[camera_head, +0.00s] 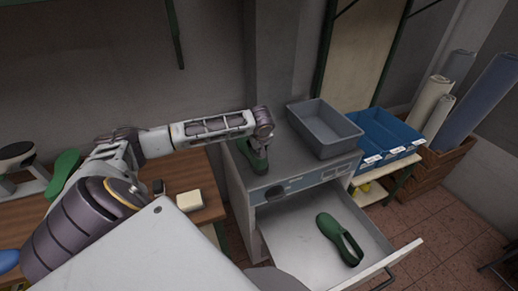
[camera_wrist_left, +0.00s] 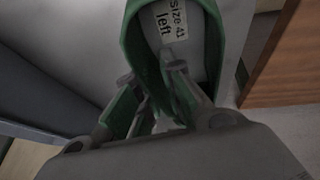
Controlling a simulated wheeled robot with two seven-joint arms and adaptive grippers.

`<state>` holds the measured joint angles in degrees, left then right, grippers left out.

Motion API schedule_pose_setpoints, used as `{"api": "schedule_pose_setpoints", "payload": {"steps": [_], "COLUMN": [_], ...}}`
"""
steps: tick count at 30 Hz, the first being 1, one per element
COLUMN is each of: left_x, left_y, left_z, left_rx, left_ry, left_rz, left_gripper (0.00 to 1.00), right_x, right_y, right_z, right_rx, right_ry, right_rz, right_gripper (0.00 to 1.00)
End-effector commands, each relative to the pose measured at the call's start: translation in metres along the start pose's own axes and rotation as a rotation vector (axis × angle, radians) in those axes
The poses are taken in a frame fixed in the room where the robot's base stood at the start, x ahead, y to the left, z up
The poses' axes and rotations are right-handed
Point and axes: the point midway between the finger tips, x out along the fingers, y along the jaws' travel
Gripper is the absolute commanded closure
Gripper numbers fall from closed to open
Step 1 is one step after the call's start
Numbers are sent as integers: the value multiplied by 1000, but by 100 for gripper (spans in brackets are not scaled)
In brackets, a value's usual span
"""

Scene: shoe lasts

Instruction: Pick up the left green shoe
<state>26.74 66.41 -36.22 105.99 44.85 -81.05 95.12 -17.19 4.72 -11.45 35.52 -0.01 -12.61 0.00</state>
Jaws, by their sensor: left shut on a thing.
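A green shoe (camera_head: 254,160) is at the left end of the grey cabinet's top; whether it rests there or hangs slightly above, I cannot tell. In the left wrist view the green shoe (camera_wrist_left: 137,38) shows a label reading "size 41 left". My left gripper (camera_head: 263,143) reaches it from above and is shut on its rim. In the left wrist view, one finger of the gripper (camera_wrist_left: 150,78) is inside the shoe's opening and the other outside. A second green shoe (camera_head: 339,238) lies in the open drawer. My right gripper is not in view.
The cabinet's drawer (camera_head: 287,226) stands open. A grey bin (camera_head: 325,128) is on the cabinet top, right of the held shoe. Blue bins (camera_head: 388,135) stand further right. A wooden table (camera_head: 205,180) at left carries a cream block (camera_head: 189,200) and another green item (camera_head: 63,172).

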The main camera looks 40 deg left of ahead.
Motion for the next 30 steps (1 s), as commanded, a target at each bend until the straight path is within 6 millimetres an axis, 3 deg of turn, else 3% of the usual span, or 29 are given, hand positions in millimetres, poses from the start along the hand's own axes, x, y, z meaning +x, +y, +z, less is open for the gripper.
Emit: {"api": "schedule_pose_setpoints", "payload": {"steps": [18,30], "left_x": [-72,-86], "left_y": [14,16], "left_z": [-30,-36], "left_rx": [-2,-1], "left_ry": [2,1], "left_rz": [4,3], "left_gripper": [100,100], "right_x": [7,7], "right_y": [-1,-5], "right_z": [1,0], "right_rx": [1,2], "right_ry": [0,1], "right_rz": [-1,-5], "right_gripper": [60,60]}}
